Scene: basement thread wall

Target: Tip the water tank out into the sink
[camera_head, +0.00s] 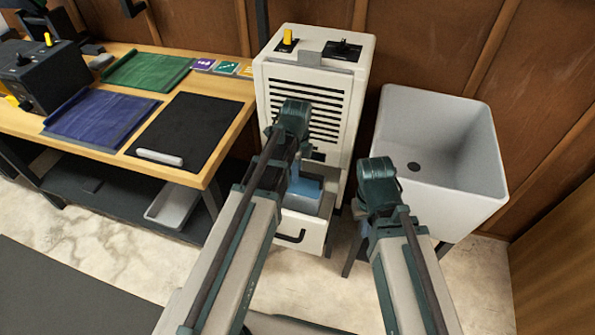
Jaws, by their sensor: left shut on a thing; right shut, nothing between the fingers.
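The water tank (296,232) is a white drawer-like box with a dark front handle, low at the front of the white dehumidifier (344,84). It looks partly pulled out, and blue water (308,187) shows inside. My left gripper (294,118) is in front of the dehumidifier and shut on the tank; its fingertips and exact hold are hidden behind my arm. My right gripper (379,184) is shut and empty, in front of the sink's left side; its fingertips are also hidden. The sink (471,175) is a deep, empty light-grey basin with a dark drain, right of the dehumidifier.
A wooden bench (222,83) stands at the left with a black mat (190,125), blue and green mats and a dark machine (42,72). A grey tray (174,206) lies beneath it. A wooden wall closes the back and right. The floor at lower left is largely clear.

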